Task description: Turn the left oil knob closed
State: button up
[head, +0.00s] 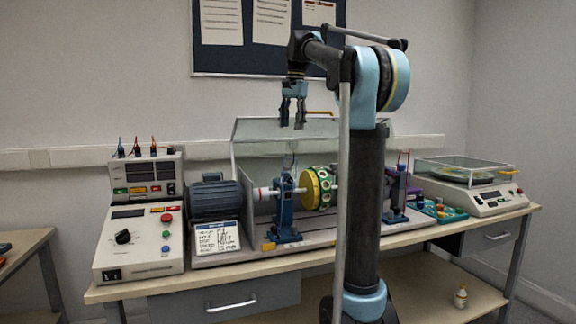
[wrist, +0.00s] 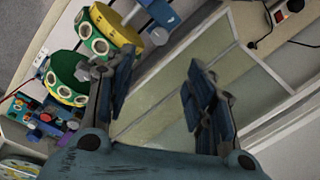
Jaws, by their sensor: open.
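The blue left bearing stand (head: 285,205) rises from the test rig on the bench, left of the yellow and green rotor (head: 318,188). A small clear oil cup (head: 289,160) appears on top of the stand. The left oil knob itself is too small to make out. My gripper (head: 293,122) hangs open and empty above the stand, pointing down and apart from it. In the wrist view my two fingers (wrist: 158,95) are spread wide with nothing between them. The rotor shows at upper left there (wrist: 112,25).
A tilted clear guard (head: 262,135) stands behind the rig. A grey motor (head: 217,199) and a control box (head: 140,240) are to the left. A purple stand (head: 396,190) and a balance (head: 475,190) are to the right. My arm column hides part of the bench.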

aim_at(288, 167)
jog(key=f, duration=0.5)
jog(key=a+f, duration=0.1)
jog(key=f, duration=0.4)
jog(key=w+f, duration=0.1)
jog(key=f, duration=0.4)
jog(key=shift+a+f, duration=0.15)
jog(key=shift+f, duration=0.2)
jog(key=c, duration=1.1)
